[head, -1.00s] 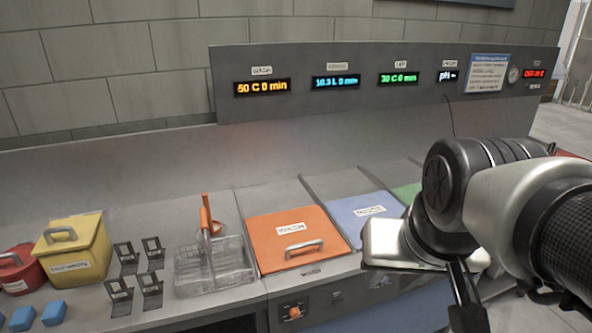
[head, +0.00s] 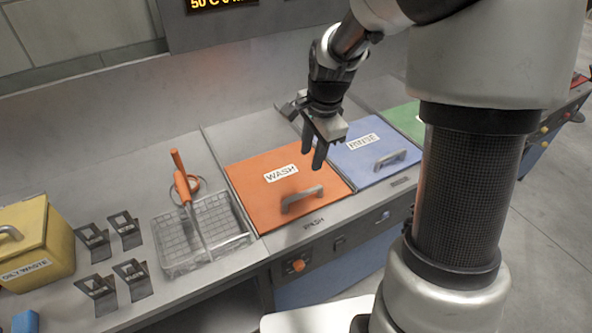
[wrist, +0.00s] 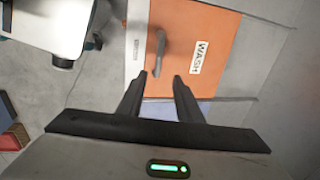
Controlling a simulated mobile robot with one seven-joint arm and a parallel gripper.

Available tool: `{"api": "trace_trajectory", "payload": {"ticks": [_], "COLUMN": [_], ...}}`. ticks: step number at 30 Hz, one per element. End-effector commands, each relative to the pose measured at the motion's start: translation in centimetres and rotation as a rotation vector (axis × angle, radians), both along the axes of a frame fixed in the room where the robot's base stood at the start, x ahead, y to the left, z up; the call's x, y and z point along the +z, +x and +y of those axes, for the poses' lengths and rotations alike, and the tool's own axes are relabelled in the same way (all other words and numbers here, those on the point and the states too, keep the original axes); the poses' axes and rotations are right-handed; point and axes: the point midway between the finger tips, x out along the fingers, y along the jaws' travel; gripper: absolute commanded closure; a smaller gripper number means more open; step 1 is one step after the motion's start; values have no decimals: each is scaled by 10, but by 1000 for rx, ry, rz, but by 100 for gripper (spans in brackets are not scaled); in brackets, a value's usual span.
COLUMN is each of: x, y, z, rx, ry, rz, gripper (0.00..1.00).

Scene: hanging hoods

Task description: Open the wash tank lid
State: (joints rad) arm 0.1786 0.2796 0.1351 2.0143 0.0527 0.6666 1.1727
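The wash tank lid (head: 258,200) is a flat orange panel labelled WASH, lying closed on the counter. Its grey bar handle (head: 302,199) is near the front edge. My gripper (head: 313,160) is above the lid's right part, behind and above the handle, pointing down and apart from it. In the wrist view, the two fingers of my gripper (wrist: 161,80) are spread with nothing between them. The lid (wrist: 215,25) and its handle (wrist: 158,50) show beyond the fingertips, with the handle just past them.
The blue RINSE lid (head: 365,165) with its own handle is right of the wash lid, with a green lid (head: 408,118) beyond. A wire basket (head: 200,240) with an orange-handled tool stands left. A yellow oily waste bin (head: 35,240) and several black holders (head: 131,278) are further left.

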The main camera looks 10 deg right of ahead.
Motion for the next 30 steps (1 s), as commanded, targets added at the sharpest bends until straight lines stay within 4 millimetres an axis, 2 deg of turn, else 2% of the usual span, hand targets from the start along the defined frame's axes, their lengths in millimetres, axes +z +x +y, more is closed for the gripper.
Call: {"api": "trace_trajectory", "payload": {"ticks": [18,24,30], "x": [-126,-151,-160], "y": [22,28,30], "z": [8,10,10], "rx": [5,4,4], "ry": [1,0,-1], "rz": [5,2,0], "gripper": [67,67,67]}}
